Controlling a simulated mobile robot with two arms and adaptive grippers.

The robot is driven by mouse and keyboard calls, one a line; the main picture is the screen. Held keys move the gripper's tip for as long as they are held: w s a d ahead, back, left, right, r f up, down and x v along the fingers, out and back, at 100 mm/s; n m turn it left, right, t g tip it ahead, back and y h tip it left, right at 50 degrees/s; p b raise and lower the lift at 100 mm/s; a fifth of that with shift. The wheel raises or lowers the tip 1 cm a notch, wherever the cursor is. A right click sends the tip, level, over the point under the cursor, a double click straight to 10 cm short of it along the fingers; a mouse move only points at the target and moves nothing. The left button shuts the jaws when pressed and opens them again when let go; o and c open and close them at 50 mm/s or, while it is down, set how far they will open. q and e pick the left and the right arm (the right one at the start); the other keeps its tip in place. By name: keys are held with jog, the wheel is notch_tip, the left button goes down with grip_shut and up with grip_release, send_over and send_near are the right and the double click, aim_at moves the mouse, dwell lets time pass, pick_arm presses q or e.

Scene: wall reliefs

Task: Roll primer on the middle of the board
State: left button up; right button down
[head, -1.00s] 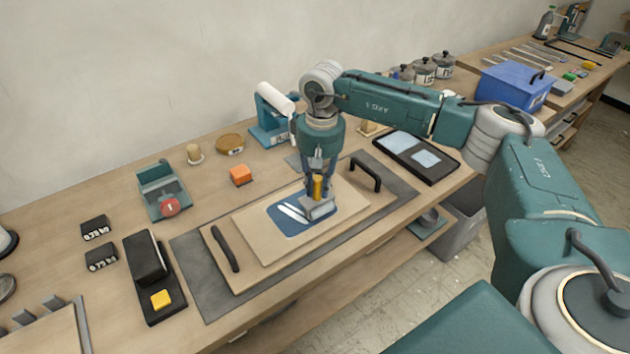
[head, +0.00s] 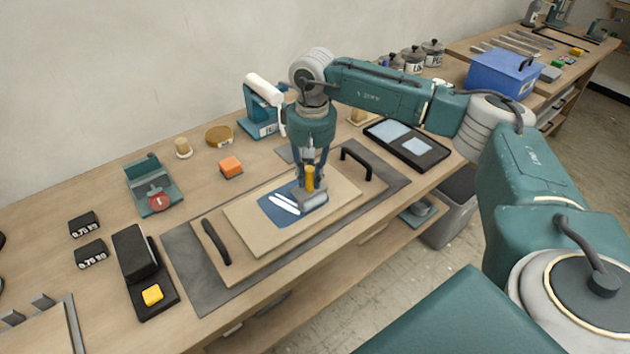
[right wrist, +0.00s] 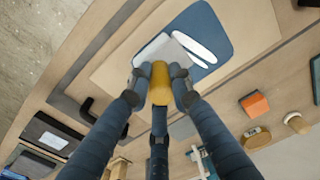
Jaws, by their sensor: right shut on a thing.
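The board (head: 245,228) is a pale wooden panel lying flat on the bench, with a blue patch (head: 276,218) in its middle. White streaks (head: 286,204) show on the patch; whether they are paint or glare I cannot tell. My right gripper (head: 310,180) points down over the board, shut on the yellow handle of a tool (head: 309,199) with a wide grey head. The head rests on or just above the right part of the patch. The right wrist view shows the fingers (right wrist: 158,85) around the yellow handle, with the blue patch (right wrist: 205,25) beyond. My left gripper is out of view.
Black handles (head: 216,242) and (head: 357,162) flank the board on a grey mat (head: 195,285). A black tray with pale blue pads (head: 438,160) lies to the right. An orange block (head: 230,167), a teal holder (head: 154,186) and a black sanding block (head: 139,254) stand left.

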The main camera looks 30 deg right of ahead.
jog(key=shift+w+a+b, duration=0.2)
jog(key=shift+w+b, duration=0.2)
jog(key=shift+w, duration=1.75)
jog(key=shift+w+a+f+b, duration=0.15)
jog(key=shift+w+b, duration=0.2)
jog(key=shift+w, duration=1.3)
jog(key=shift+w+a, duration=0.15)
jog(key=shift+w, duration=1.8)
jog(key=shift+r, duration=0.2)
notch_tip(320, 180, up, 5)
jog(key=p, duration=0.3)
